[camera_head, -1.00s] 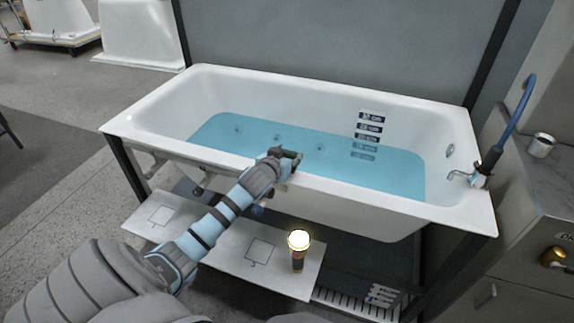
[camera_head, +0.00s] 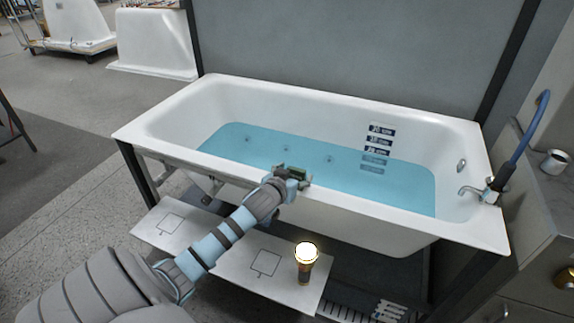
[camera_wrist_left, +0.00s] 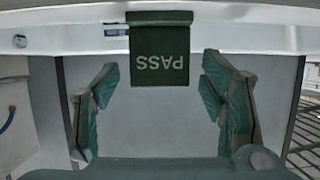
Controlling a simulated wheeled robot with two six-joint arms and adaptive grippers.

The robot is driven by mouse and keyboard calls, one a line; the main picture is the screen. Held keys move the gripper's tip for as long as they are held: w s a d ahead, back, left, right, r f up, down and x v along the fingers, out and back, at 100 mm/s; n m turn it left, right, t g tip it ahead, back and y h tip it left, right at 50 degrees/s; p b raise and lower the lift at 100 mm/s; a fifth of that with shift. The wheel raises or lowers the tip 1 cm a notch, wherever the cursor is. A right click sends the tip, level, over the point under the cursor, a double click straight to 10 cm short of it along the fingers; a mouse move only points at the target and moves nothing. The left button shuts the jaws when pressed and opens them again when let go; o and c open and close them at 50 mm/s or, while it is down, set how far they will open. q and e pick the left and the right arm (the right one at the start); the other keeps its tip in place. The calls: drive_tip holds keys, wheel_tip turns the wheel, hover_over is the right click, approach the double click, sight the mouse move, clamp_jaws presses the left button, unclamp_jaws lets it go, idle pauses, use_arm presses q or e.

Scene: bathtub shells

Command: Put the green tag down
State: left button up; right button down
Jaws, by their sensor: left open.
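The green tag (camera_wrist_left: 160,62) hangs over the tub's rim in the left wrist view, with the word PASS upside down on its face. In the head view its green top (camera_head: 297,172) shows small at the front rim of the white bathtub (camera_head: 215,172). My left gripper (camera_wrist_left: 160,80) is open, with one finger on each side of the tag and a clear gap to both. In the head view the left gripper (camera_head: 290,180) is at the middle of the front rim. My right gripper is not in view.
The tub holds blue water (camera_head: 320,165), with depth labels (camera_head: 378,148) on its far wall. A lit lamp (camera_head: 306,262) stands on a white board (camera_head: 240,262) below the rim. A tap (camera_head: 480,192) is at right, beside a cabinet with a cup (camera_head: 555,162).

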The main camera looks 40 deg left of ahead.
use_arm(q)
drive_tip(key=p+v, duration=0.2)
drive_tip(key=v, duration=0.8)
drive_tip(key=s+f+m+g+h, duration=0.1)
drive_tip(key=s+f+g, duration=0.2)
drive_tip(key=s+f, duration=0.75)
drive_tip(key=s+f+m+g, duration=0.1)
drive_tip(key=s+f+g, duration=0.2)
drive_tip(key=f, duration=1.5)
drive_tip(key=s+d+f+g+h, duration=0.1)
drive_tip(key=s+d+f, duration=0.3)
drive_tip(key=s, duration=0.4)
drive_tip(key=s+d+f+m+g+p, duration=0.1)
drive_tip(key=s+d+f, duration=0.3)
drive_tip(key=s, duration=0.5)
drive_tip(key=s+d+f+m+g+h, duration=0.1)
drive_tip(key=s+d+f+g, duration=0.2)
drive_tip(key=s+d+f, duration=0.2)
drive_tip(key=s+f, duration=0.1)
drive_tip(key=s, duration=0.2)
drive_tip(key=shift+s+f+h+p, duration=0.2)
drive_tip(key=shift+f+h+p, duration=0.1)
drive_tip(key=shift+d, duration=0.1)
